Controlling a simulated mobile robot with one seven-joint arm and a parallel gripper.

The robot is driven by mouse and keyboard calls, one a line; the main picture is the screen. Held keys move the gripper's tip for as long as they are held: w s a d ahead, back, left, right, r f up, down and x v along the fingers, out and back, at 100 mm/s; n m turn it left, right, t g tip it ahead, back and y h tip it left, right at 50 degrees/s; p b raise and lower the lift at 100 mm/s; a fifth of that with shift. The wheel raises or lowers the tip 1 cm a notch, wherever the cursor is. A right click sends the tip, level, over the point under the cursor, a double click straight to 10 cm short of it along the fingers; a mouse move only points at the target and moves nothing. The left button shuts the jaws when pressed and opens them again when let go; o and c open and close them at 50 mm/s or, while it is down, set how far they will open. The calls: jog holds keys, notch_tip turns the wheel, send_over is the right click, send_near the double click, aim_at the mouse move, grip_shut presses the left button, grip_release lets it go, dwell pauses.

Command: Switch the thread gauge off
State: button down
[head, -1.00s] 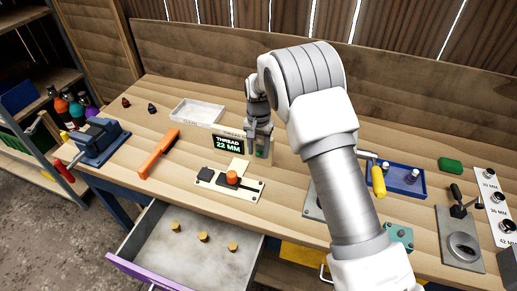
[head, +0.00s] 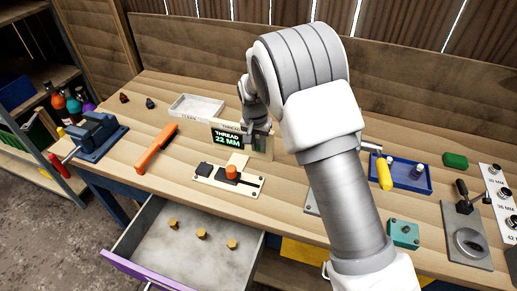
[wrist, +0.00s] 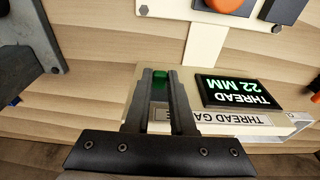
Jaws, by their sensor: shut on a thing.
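The thread gauge (head: 226,136) stands on the workbench, a pale upright panel with a black screen reading "THREAD 22 MM" in lit green. In the wrist view its screen (wrist: 238,92) appears upside down, beside a "THREAD GA…" label. A green switch (wrist: 161,79) is on the panel to the left of the screen in the wrist view. My gripper (head: 258,139) is at the panel's right part, and its fingers (wrist: 161,77) are shut on the green switch. The fingers partly hide the switch and the label.
A cream plate with an orange knob (head: 231,173) lies in front of the gauge. A pale tray (head: 196,106) stands behind. The drawer (head: 180,245) below is open.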

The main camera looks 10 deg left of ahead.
jog(key=t+b, duration=0.1)
jog(key=b, duration=0.1)
jog(key=f+t+b, duration=0.1)
jog(key=b, duration=0.1)
jog(key=t+b, duration=0.1)
jog(key=b, duration=0.1)
jog(key=shift+s+a+f+h+b, duration=0.2)
jog(key=shift+s+f+h+b, duration=0.1)
jog(key=shift+s+f, duration=0.1)
jog(key=t+b, duration=0.1)
jog(key=b, duration=0.2)
jog(key=f+t+b, duration=0.1)
jog(key=t+b, duration=0.1)
jog(key=b, duration=0.2)
jog(key=shift+s, duration=0.2)
jog(key=t+b, duration=0.2)
jog(key=b, duration=0.2)
jog(key=shift+f+h, duration=0.1)
jog(key=shift+h, duration=0.2)
jog(key=shift+r+t+b, duration=0.2)
jog(key=shift+t+b, duration=0.1)
jog(key=shift+b, duration=0.85)
jog(key=shift+d, duration=0.1)
jog(key=c, duration=0.8)
grip_release()
jog(key=shift+o, duration=0.2)
jog(key=shift+s+r, duration=0.1)
jog(key=shift+r, duration=0.05)
